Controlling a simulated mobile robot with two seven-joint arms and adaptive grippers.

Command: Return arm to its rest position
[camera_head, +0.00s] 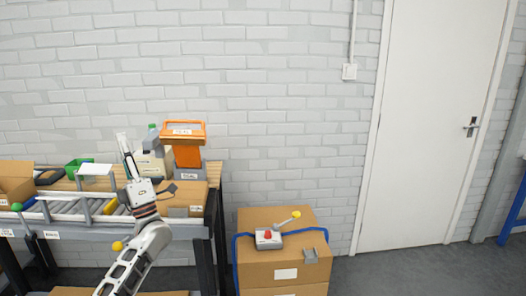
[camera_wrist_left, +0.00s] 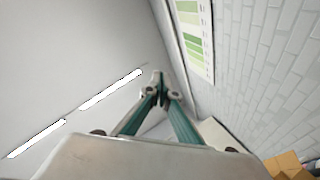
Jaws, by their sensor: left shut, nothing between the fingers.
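My left arm comes up from the bottom left in the head view. Its gripper (camera_head: 127,154) points upward in front of the bench with the rollers, with its fingers together and nothing between them. In the left wrist view the gripper (camera_wrist_left: 158,75) has its fingertips meeting, against the ceiling and the white brick wall. My right gripper shows in neither view.
The bench holds an orange device (camera_head: 186,155), a closed cardboard box (camera_head: 181,195), a green bin (camera_head: 78,168) and an open carton (camera_head: 14,182). Cardboard boxes (camera_head: 285,260) with a red-button unit (camera_head: 268,238) stand right of it. Floor before the white door (camera_head: 430,130) looks clear.

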